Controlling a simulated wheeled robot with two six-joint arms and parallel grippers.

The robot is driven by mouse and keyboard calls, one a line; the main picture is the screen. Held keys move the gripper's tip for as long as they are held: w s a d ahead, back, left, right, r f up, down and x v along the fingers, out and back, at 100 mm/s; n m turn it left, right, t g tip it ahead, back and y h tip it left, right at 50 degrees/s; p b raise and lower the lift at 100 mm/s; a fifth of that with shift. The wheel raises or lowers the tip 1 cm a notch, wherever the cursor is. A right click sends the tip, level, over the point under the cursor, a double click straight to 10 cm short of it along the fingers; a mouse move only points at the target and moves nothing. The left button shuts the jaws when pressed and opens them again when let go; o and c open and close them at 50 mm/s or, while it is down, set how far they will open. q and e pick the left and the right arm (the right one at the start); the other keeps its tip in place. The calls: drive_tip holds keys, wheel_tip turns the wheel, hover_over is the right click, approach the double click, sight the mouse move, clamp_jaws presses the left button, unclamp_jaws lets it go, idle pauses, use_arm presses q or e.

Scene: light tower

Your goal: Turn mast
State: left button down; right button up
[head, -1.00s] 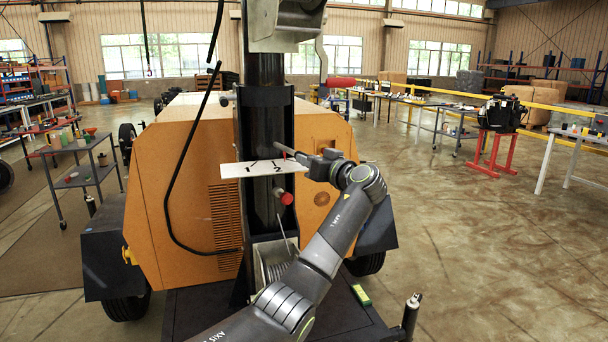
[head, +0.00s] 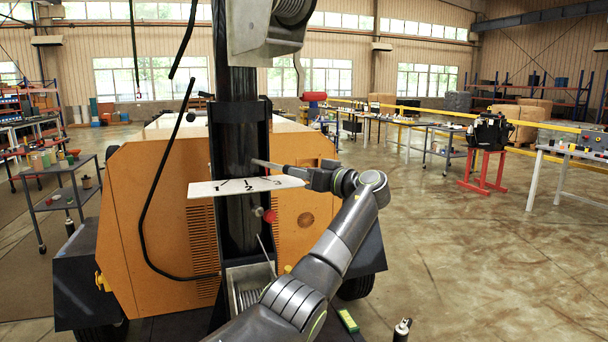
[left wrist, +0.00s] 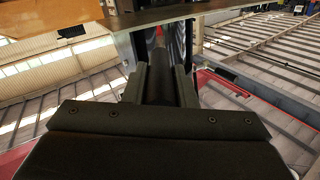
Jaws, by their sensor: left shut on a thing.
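The mast (head: 238,140) is a dark upright column in front of an orange housing. A white plate (head: 215,189) marked 1, 2 and 3 crosses the front of the mast. My left gripper (head: 308,177) is just right of the mast, near the plate's right end by the 3. It is shut on a dark bar (head: 272,165) that reaches toward the mast. In the left wrist view the bar (left wrist: 172,80) lies between the two fingers. The bar's join to the mast is not clear. My right gripper is out of view.
A red knob (head: 269,216) sits on the mast below the plate. A red handle (head: 315,97) sticks out at upper right. A black cable (head: 146,205) hangs at left.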

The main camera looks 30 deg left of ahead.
use_arm(q)
drive_tip(key=shift+f, duration=0.1)
drive_tip(key=c, duration=1.2)
unclamp_jaws()
drive_tip(key=s+d+b, duration=0.1)
drive_tip(key=d, duration=0.4)
drive_tip(key=s+d+b, duration=0.1)
drive_tip(key=d+b, duration=0.1)
drive_tip(key=d, duration=0.4)
drive_tip(key=s+d+b, duration=0.1)
drive_tip(key=d, duration=0.5)
drive_tip(key=shift+b, duration=0.3)
